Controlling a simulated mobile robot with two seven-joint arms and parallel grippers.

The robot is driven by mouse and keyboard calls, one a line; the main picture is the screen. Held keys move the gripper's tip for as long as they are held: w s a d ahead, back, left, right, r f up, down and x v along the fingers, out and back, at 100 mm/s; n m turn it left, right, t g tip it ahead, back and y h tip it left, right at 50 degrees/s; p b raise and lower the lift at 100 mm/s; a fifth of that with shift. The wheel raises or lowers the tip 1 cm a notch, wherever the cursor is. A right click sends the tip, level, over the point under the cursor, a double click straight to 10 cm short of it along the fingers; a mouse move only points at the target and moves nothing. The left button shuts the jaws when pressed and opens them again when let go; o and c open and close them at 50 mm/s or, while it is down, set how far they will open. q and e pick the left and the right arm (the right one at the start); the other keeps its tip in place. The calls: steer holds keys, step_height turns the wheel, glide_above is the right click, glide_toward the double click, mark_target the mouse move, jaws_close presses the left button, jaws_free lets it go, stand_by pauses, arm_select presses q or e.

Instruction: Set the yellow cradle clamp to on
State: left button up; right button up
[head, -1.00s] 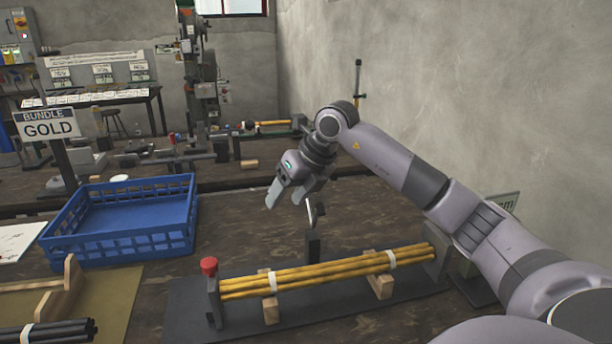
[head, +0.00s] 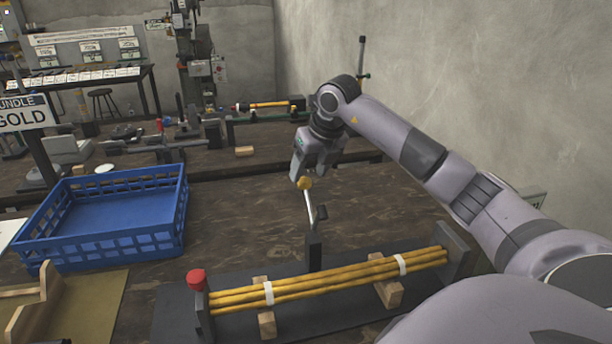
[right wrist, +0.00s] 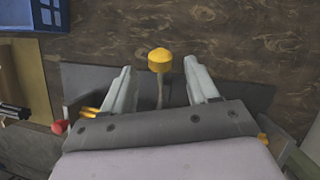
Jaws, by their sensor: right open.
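The yellow cradle clamp has a lever with a yellow knob (head: 304,183) on a metal rod, rising from a dark post (head: 314,250) behind the cradle (head: 172,318). The lever leans up and to the left in the head view. Several yellow rods (head: 330,280), banded in white, lie across wooden blocks in the cradle. My right gripper (head: 304,172) is open just above the knob. In the right wrist view the yellow knob (right wrist: 160,60) shows between the two separated fingers (right wrist: 158,82), with no visible contact. My left gripper is not in view.
A red knob (head: 196,278) tops the cradle's left end. A blue crate (head: 120,245) stands at the left, with a GOLD sign (head: 22,118) behind it. A wooden rack (head: 35,310) is at the lower left. The bench between crate and clamp is clear.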

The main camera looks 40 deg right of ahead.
mark_target(306, 178)
steer(key=shift+x, duration=1.7)
jaws_close()
